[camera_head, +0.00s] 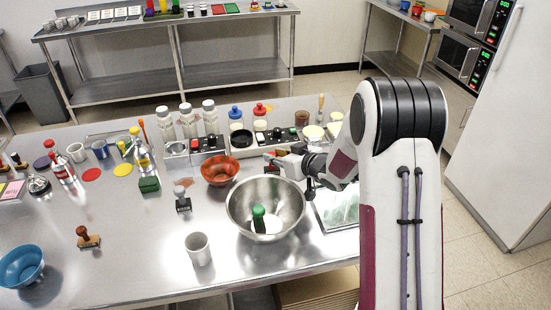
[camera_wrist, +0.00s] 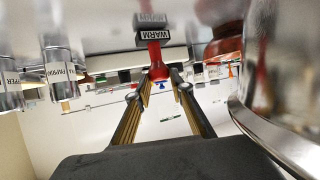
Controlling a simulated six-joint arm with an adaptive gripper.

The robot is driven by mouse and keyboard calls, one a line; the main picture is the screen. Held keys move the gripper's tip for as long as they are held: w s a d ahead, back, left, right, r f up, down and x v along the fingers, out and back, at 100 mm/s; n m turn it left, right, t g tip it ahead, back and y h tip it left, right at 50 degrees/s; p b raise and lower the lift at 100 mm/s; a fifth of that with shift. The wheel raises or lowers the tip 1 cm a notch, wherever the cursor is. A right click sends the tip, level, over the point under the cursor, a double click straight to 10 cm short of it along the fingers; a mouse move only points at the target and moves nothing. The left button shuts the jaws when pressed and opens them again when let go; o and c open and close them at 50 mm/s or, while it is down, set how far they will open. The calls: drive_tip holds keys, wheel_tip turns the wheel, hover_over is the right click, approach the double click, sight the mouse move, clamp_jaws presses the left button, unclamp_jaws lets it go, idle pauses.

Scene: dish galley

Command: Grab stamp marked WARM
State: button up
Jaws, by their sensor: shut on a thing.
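The stamp marked WARM (camera_wrist: 154,40) has a black block with a white label and a red handle. My gripper (camera_wrist: 161,79) is shut on its red handle in the wrist view. A mirrored image of the block shows in the steel just beyond it; I cannot tell whether the block touches the surface. In the head view my gripper (camera_head: 273,164) is behind the large steel bowl (camera_head: 235,208), and the held stamp is small and mostly hidden there.
The steel bowl, also at right in the wrist view (camera_wrist: 272,140), holds a green-handled stamp (camera_head: 259,219). An orange bowl (camera_head: 220,170) stands to its left. Shakers (camera_head: 187,121) line the back.

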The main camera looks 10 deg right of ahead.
wheel_tip(320, 180, up, 10)
drive_tip(key=shift+f, duration=0.2)
idle(0.4)
